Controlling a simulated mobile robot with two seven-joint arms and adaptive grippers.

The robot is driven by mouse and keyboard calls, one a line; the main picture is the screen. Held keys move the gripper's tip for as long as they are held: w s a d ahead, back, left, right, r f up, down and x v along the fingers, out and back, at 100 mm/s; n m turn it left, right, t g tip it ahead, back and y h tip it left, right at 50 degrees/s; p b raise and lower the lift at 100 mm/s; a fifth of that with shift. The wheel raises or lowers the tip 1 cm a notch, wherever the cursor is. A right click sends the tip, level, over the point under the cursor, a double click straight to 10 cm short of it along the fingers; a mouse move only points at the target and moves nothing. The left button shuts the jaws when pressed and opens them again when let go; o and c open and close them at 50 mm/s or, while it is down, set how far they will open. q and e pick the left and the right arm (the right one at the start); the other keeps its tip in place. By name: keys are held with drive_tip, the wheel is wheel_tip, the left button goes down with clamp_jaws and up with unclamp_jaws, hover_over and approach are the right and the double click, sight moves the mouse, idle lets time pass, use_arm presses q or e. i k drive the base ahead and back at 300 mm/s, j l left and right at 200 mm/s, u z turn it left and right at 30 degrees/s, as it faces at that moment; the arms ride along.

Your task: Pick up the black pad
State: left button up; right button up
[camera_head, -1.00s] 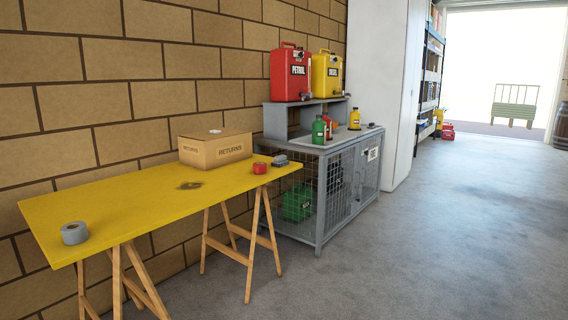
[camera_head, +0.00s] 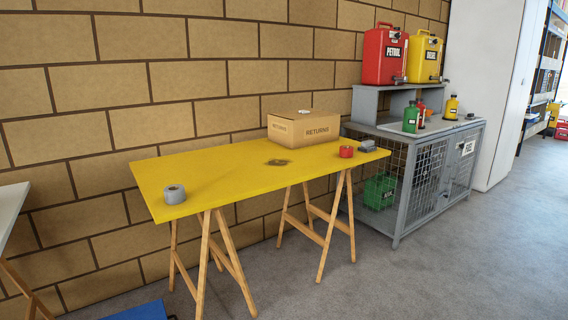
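No thing that I can clearly name as a black pad shows. A flat dark patch (camera_head: 278,162) lies on the yellow table (camera_head: 220,171) in front of the cardboard box; I cannot tell whether it is a stain or a thin object. A small dark grey stacked item (camera_head: 368,146) sits at the table's right end; its details are too small to make out. Neither of my grippers is in view.
On the table are a grey tape roll (camera_head: 175,194), a red tape roll (camera_head: 346,152) and a "RETURNS" box (camera_head: 305,134). A wire-mesh cabinet (camera_head: 418,178) with bottles and jerrycans stands to the right. A white tabletop (camera_head: 12,212) and blue object (camera_head: 138,311) are left. Floor in front is clear.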

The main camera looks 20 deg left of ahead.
sight(367, 146)
drive_tip(key=i+l+u, duration=0.1)
drive_tip(key=i+l, duration=0.15)
drive_tip(key=i+l+u, duration=0.15)
drive_tip(key=l, duration=0.25)
drive_tip(key=i+l+u, duration=0.1)
drive_tip(key=i+l, duration=0.2)
drive_tip(key=i+l+u, duration=0.1)
drive_tip(key=l, duration=0.4)
drive_tip(key=i+l+u, duration=0.25)
drive_tip(key=l, duration=0.35)
drive_tip(key=i+l+u, duration=0.25)
drive_tip(key=l, duration=0.35)
drive_tip(key=i+l+u, duration=0.2)
drive_tip(key=l, duration=0.5)
drive_tip(key=l+u, duration=0.25)
drive_tip(key=l, duration=0.4)
drive_tip(key=i+l+u, duration=0.1)
drive_tip(key=l+u, duration=0.15)
drive_tip(key=l, duration=0.5)
